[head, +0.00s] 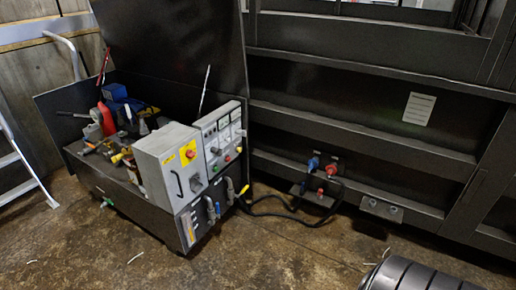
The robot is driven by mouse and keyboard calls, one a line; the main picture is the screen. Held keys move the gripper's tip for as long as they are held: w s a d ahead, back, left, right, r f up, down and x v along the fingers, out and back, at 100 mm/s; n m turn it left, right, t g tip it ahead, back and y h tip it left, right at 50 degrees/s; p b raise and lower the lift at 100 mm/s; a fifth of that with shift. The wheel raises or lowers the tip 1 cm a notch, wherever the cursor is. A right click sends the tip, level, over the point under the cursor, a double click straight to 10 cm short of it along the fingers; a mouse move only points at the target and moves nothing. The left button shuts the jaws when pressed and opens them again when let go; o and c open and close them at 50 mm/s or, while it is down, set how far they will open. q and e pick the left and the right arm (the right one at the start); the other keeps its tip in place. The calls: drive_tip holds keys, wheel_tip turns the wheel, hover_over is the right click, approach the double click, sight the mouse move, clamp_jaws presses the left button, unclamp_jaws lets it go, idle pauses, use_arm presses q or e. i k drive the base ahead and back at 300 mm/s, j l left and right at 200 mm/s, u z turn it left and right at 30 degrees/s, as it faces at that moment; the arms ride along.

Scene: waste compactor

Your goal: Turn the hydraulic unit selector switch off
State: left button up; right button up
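The hydraulic unit (140,205) is a low dark cabinet on the floor, left of centre, with its large dark lid (175,45) raised. A grey control box (157,162) stands at its front right corner. That box has a red knob on a yellow plate (188,152) and a dark handle. Beside it is a lighter grey panel (221,135) with meters and small coloured controls. Which control is the selector switch, and its position, are too small to tell. Neither of my grippers is in view.
A dark ribbed compactor wall (340,120) fills the back right. Black hoses (275,213) run low from the unit to blue and red connectors (314,163). A ladder (22,165) stands at the far left. The concrete floor (270,255) in front is mostly clear.

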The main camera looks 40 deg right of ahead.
sight(218, 153)
drive_tip(key=z, duration=1.15)
drive_tip(key=i+l, duration=0.25)
drive_tip(key=i, duration=0.05)
